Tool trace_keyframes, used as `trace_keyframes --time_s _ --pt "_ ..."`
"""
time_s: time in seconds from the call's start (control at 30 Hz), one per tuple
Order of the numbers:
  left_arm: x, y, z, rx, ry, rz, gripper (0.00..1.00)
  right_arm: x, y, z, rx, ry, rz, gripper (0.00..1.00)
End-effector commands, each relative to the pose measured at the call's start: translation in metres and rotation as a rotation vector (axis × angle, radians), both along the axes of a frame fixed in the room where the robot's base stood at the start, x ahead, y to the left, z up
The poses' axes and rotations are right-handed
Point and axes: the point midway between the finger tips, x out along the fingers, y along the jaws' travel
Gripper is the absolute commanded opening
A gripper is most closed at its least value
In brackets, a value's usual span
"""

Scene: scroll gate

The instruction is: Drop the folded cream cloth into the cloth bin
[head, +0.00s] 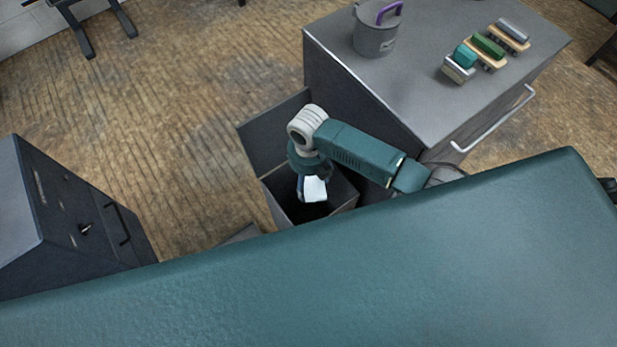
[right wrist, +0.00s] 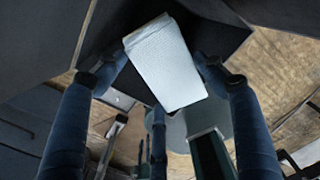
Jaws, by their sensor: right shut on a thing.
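My right gripper (head: 311,187) is shut on the folded cloth (head: 315,190), which looks pale, almost white. In the right wrist view the cloth (right wrist: 166,62) sits flat between the two fingers, with one end tilted toward the upper left. The cloth bin (head: 272,138) is an open dark grey box beside the grey cabinet. In the head view my gripper and the cloth appear over its open mouth, pointing down. How far the cloth is above the bin floor cannot be told. My left gripper is not in view.
A dark cabinet (head: 65,215) stands at the left. Open wooden floor (head: 170,120) lies between them.

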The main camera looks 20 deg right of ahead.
Motion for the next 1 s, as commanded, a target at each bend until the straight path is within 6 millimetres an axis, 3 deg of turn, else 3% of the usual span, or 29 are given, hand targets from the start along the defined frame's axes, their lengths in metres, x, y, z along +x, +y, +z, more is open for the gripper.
trace_keyframes --time_s 0.27,0.3,0.4,0.77,1.0 --pt "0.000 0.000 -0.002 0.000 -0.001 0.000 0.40 0.000 0.000 -0.002 0.001 0.000 0.000 0.41" --pt "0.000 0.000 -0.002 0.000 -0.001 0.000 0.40 0.000 0.000 -0.002 0.001 -0.001 0.000 0.73" --pt "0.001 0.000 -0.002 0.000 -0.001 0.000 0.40 0.000 0.000 -0.002 0.001 -0.001 0.000 0.91" --pt "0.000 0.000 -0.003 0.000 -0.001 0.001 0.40 0.001 0.000 0.002 0.001 -0.002 0.000 0.91" --pt "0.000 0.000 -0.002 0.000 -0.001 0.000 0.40 0.003 0.000 0.041 0.001 -0.006 0.001 0.91"
